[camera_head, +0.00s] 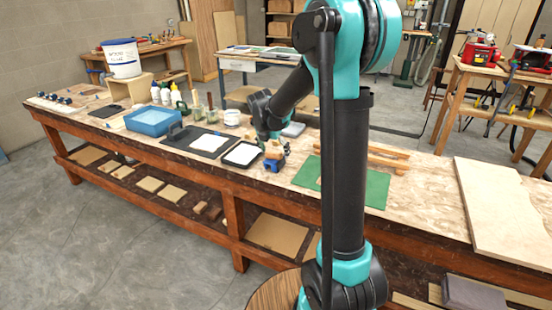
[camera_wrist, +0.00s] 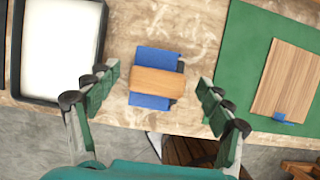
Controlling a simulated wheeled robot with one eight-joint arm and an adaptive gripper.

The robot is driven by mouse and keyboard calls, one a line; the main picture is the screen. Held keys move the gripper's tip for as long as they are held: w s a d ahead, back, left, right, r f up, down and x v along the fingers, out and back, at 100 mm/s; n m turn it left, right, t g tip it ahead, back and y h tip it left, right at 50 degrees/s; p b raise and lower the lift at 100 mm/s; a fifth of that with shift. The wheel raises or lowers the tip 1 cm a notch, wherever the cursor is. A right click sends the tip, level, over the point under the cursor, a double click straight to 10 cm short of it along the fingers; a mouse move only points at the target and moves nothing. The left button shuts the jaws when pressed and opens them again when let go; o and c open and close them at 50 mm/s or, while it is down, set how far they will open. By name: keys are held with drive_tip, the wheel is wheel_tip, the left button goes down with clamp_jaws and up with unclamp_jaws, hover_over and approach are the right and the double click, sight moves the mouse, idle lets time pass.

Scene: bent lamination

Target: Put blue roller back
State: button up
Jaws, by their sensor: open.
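A blue piece with a light wooden bar across it, apparently the blue roller (camera_wrist: 150,101), is on the workbench near its front edge in the wrist view. In the head view the blue piece (camera_head: 272,167) shows below my gripper (camera_head: 274,148), beside the tray. In the wrist view my gripper (camera_wrist: 159,76) is open, with one finger left of the blue piece and one right. Neither finger touches it in the picture. I cannot tell the height between them.
A black tray with white content (camera_wrist: 104,12) is close on the left. A green mat (camera_wrist: 235,60) with a thin wooden board (camera_wrist: 288,80) and a small blue piece on it is on the right. A blue tub (camera_head: 153,121) and bottles stand farther left.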

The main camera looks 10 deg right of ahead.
sight(272, 162)
drive_tip(key=v, duration=0.7)
drive_tip(key=s+d+f+m+y, duration=0.1)
drive_tip(key=s+f+m, duration=0.3)
drive_tip(key=s+m, duration=0.5)
drive_tip(key=s+d+f+m, duration=0.2)
drive_tip(key=s+f+m, duration=0.3)
drive_tip(key=s+m, duration=0.4)
drive_tip(key=s+d+f+m+y, duration=0.1)
drive_tip(key=s+f+m, duration=0.3)
drive_tip(key=s+m, duration=0.6)
drive_tip(key=shift+d+f+m+y, duration=0.3)
drive_tip(key=shift+d+f, duration=0.05)
drive_tip(key=shift+d, duration=0.3)
